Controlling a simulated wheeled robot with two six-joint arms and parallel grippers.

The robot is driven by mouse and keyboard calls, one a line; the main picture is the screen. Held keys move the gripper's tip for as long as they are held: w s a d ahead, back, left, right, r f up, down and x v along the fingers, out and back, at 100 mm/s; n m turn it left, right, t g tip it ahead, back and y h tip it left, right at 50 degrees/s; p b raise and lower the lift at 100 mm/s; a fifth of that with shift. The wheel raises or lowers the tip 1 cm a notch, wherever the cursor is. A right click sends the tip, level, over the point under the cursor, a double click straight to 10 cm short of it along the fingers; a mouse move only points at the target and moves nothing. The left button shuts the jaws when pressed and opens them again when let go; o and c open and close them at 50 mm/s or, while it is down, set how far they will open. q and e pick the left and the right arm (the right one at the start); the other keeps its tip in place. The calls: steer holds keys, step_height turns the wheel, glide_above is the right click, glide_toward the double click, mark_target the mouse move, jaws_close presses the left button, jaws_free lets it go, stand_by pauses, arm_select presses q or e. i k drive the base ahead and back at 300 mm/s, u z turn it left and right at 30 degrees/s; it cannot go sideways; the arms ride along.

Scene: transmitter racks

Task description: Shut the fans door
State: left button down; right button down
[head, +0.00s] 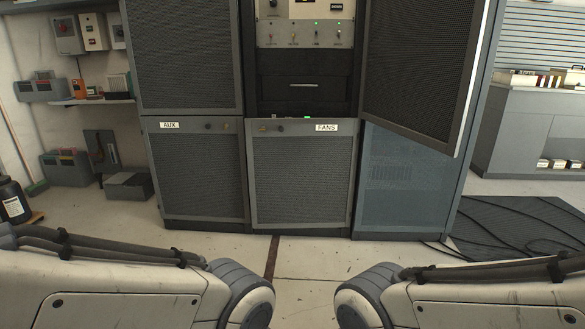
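The fans door (302,180) is a grey-framed mesh panel low in the middle of the rack, with a white FANS label at its upper right and small knobs at its upper left. It faces me nearly flat and looks closed or only slightly ajar; I cannot tell which. A small green light shows just above its top edge. Neither gripper is in view; only my arm links show along the bottom, well in front of the door.
The AUX door (195,175) sits to the left, looking closed. An upper right mesh door (420,65) hangs swung out above a blue-grey panel (400,185). Cables lie on a dark mat (515,225) at right. A black jug (14,200) stands at left. Floor before the rack is clear.

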mark_target(302, 171)
steer(key=i, duration=2.2)
steer(key=u, duration=1.6)
